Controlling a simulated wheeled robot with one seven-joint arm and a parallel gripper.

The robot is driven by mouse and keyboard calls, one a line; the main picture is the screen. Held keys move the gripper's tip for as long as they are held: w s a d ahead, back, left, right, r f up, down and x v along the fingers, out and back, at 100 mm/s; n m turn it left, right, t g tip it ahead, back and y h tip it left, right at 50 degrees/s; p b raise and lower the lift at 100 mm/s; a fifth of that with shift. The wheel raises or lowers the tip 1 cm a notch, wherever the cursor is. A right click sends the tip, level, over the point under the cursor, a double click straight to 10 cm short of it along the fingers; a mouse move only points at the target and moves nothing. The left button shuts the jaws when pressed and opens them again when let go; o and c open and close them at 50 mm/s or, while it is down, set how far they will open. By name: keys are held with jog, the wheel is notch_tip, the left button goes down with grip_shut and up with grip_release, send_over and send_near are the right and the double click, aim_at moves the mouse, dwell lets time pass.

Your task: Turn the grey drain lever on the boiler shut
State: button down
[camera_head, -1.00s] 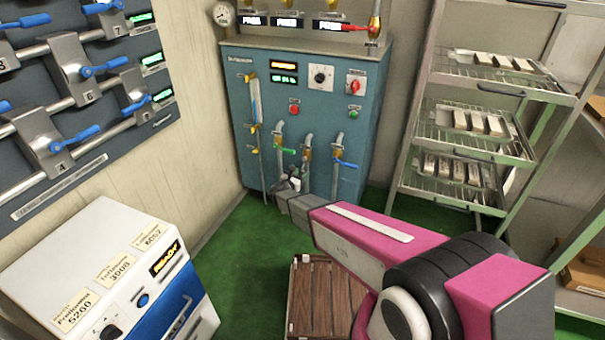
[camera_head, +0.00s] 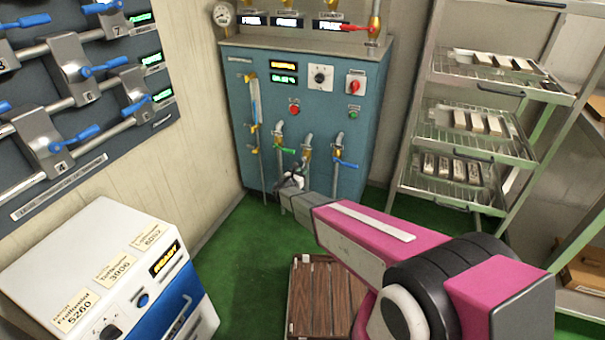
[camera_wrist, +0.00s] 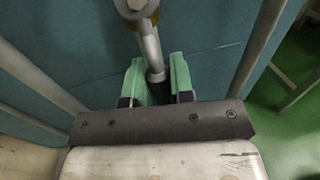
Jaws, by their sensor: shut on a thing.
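The blue-green boiler (camera_head: 300,125) stands against the back wall. Low on its front are three drain valves. The left one has a green handle (camera_head: 285,149) and the right one a blue handle (camera_head: 346,163). The grey drain lever (camera_wrist: 151,50) shows in the wrist view, running down from its pivot by a brass fitting to between my fingers. My gripper (camera_wrist: 158,80) is shut on the lever's lower end, with one green finger on each side. In the head view my gripper (camera_head: 291,181) is small at the middle valve, and the lever there is largely hidden.
A metal rack (camera_head: 470,125) with trays of pale bars stands right of the boiler. A white and blue machine (camera_head: 110,265) is at the front left, below a panel of blue-handled valves (camera_head: 75,90). A slatted wooden platform (camera_head: 318,300) lies on the green floor.

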jog(key=shift+d, duration=0.1)
jog(key=s+d+r+n+t+y, duration=0.2)
jog(key=d+r+n, duration=0.3)
jog(key=n, duration=1.5)
jog(key=shift+d+r+t, duration=0.3)
jog(key=shift+r+t, duration=0.4)
jog(key=shift+t, duration=0.1)
jog(key=shift+s, duration=0.1)
jog(key=c, duration=1)
grip_release()
jog(key=shift+s, duration=0.1)
